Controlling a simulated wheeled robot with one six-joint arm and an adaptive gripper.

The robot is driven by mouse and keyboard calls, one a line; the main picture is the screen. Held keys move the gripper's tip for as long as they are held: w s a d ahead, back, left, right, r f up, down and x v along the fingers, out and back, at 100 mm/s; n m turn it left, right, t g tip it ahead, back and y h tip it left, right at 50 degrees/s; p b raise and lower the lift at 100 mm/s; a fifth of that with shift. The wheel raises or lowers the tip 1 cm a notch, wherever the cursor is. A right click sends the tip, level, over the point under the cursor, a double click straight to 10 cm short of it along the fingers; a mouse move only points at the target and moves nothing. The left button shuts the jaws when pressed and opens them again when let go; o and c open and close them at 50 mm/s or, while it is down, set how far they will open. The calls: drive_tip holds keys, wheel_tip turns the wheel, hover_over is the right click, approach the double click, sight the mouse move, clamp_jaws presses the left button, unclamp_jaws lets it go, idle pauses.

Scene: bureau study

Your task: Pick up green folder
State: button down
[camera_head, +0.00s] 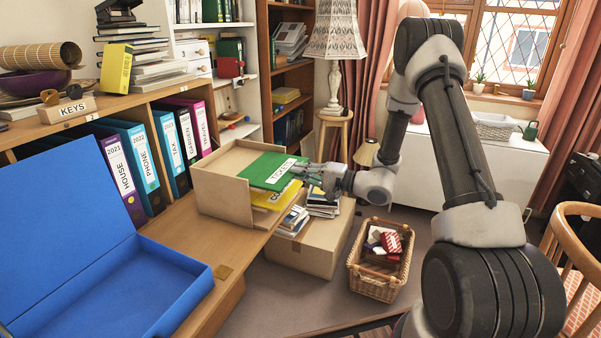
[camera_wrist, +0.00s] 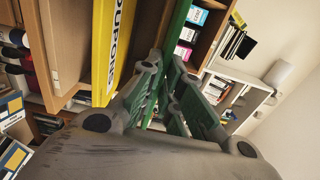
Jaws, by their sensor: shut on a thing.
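The green folder (camera_head: 268,171), with a white label, shows in the head view at the open side of a cardboard file box (camera_head: 222,193). My gripper (camera_head: 312,172) comes from the right and is shut on the folder's right edge. In the wrist view the green folder (camera_wrist: 178,30) runs upward from between the fingers of my gripper (camera_wrist: 166,80). A yellow folder (camera_head: 277,195) sits just below the green one, partly in the box. It also shows in the wrist view (camera_wrist: 110,45), beside the fingers. I cannot tell whether the two folders touch.
A blue open box (camera_head: 100,285) lies on the desk at the left. Labelled binders (camera_head: 130,160) stand in the shelf behind. A carton (camera_head: 312,243) with stacked papers and a wicker basket (camera_head: 380,275) stand on the floor. A lamp (camera_head: 334,45) stands on a stool at the back.

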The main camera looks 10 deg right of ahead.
drive_tip(key=shift+r, duration=0.2)
idle(0.3)
drive_tip(key=shift+d, duration=0.1)
drive_tip(key=shift+v, duration=2.95)
drive_tip(key=shift+r, duration=0.15)
